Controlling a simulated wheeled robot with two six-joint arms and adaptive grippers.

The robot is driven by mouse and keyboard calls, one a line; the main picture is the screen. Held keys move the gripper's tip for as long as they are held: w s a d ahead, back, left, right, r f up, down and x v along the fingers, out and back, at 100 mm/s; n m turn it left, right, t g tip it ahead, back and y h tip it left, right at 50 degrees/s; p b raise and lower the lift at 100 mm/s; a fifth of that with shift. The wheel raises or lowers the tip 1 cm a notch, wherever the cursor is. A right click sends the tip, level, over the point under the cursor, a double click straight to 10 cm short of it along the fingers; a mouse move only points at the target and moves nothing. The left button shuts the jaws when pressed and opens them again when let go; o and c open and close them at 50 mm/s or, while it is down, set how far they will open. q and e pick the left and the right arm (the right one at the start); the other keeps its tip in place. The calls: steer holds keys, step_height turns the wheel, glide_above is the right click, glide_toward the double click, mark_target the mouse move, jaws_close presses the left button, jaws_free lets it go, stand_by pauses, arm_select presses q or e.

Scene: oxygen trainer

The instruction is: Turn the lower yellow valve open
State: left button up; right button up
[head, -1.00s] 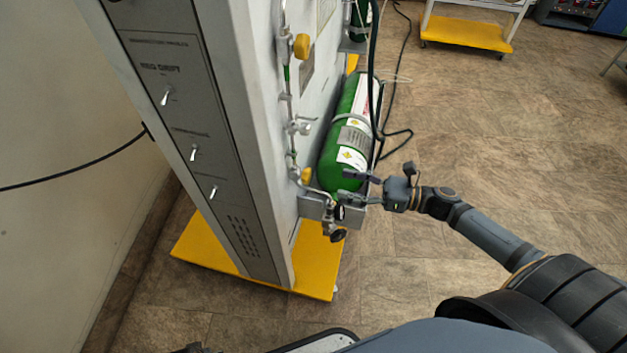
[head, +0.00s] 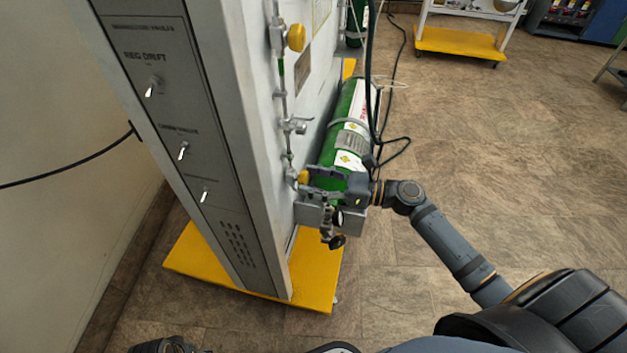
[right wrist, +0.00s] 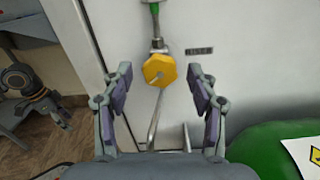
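The lower yellow valve (head: 303,177) sits low on the pipe on the side of the grey panel. In the right wrist view it is a yellow knob (right wrist: 160,70) centred ahead of my right gripper. My right gripper (head: 309,181) is open, with one finger on each side of the knob in that view; I cannot tell whether either touches it. The upper yellow valve (head: 296,37) is higher on the same pipe.
A green cylinder (head: 350,118) stands just right of the lower valve, with dark hoses beside it. Small black knobs (head: 336,241) are below the gripper. The trainer stands on a yellow base (head: 315,275). The tiled floor (head: 480,150) at right is clear.

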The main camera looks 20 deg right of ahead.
steer(key=c, duration=1.1)
arm_select(q)
steer(key=shift+w, duration=0.1)
arm_select(e)
steer(key=n+p, duration=0.1)
steer(key=n, duration=0.1)
steer(key=shift+n, duration=0.4)
steer(key=n, duration=0.2)
steer(key=shift+n, duration=0.4)
steer(key=n, duration=0.3)
arm_select(q)
steer(key=shift+a+f, duration=0.2)
steer(key=shift+f, duration=0.75)
steer(key=shift+a+f, duration=0.2)
steer(key=shift+f, duration=0.75)
arm_select(e)
steer(key=shift+n, duration=0.8)
arm_select(q)
steer(key=shift+r, duration=0.25)
